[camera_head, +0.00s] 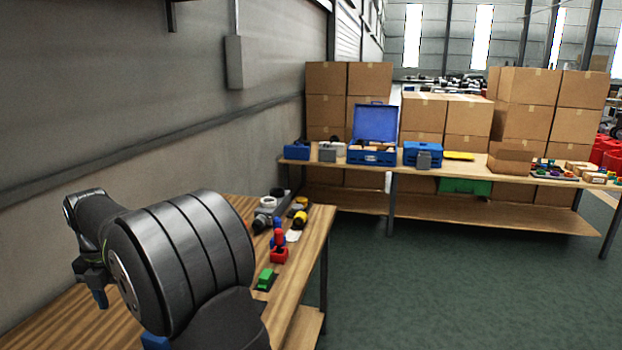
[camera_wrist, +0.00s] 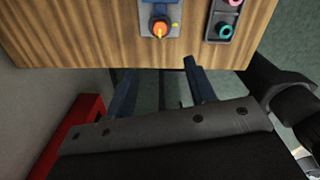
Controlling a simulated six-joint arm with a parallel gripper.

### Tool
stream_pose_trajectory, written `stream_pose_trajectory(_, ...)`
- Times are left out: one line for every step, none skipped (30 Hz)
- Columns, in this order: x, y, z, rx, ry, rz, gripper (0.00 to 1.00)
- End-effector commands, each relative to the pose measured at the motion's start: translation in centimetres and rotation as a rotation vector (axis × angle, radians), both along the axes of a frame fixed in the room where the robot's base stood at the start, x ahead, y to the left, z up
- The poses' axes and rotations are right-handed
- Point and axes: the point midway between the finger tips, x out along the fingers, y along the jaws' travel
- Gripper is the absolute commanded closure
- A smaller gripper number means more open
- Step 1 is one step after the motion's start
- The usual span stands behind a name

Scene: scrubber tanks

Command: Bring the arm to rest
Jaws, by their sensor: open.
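My gripper (camera_wrist: 160,84) shows in the wrist view with its two dark blue fingers well apart. I see nothing held between them, and they point toward the edge of a wooden bench (camera_wrist: 60,35). In the head view my arm is folded over the near bench at the lower left.
In the wrist view a grey plate with an orange knob (camera_wrist: 160,29) and a dark holder with pink and teal rings (camera_wrist: 224,20) sit near the bench edge. The head view shows a green block (camera_head: 265,279), a red part (camera_head: 279,255) and a far bench (camera_head: 450,167) with blue toolboxes.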

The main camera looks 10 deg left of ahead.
Motion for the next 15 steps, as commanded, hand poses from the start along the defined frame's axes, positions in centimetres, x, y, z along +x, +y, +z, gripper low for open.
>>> stream_pose_trajectory(0.0, -0.1, -1.7, -0.007, 0.004, 0.0, 0.5)
stream_pose_trajectory(-0.1, -0.1, -2.4, -0.009, 0.005, 0.0, 0.5)
stream_pose_trajectory(-0.1, -0.1, -3.2, -0.007, 0.004, 0.0, 0.5)
stream_pose_trajectory(-0.1, -0.1, -3.8, -0.008, 0.004, 0.0, 0.5)
stream_pose_trajectory(0.0, -0.1, -4.4, -0.007, 0.003, 0.0, 0.5)
stream_pose_trajectory(0.0, -0.1, -5.2, -0.006, 0.003, 0.0, 0.5)
stream_pose_trajectory(0.0, -0.1, -5.8, -0.006, 0.003, 0.0, 0.5)
stream_pose_trajectory(0.0, -0.1, -6.4, -0.007, 0.003, 0.0, 0.5)
stream_pose_trajectory(0.0, -0.1, -7.3, -0.006, 0.003, 0.0, 0.5)
stream_pose_trajectory(0.0, -0.1, -7.9, -0.006, 0.003, 0.0, 0.5)
stream_pose_trajectory(0.0, -0.1, -8.5, -0.006, 0.003, 0.0, 0.5)
stream_pose_trajectory(0.0, -0.1, -9.3, -0.005, 0.003, 0.0, 0.5)
stream_pose_trajectory(0.0, -0.1, -9.9, -0.005, 0.003, 0.0, 0.5)
stream_pose_trajectory(0.0, -0.1, -10.5, -0.005, 0.003, 0.0, 0.5)
stream_pose_trajectory(0.0, -0.1, -11.3, -0.006, 0.002, 0.0, 0.5)
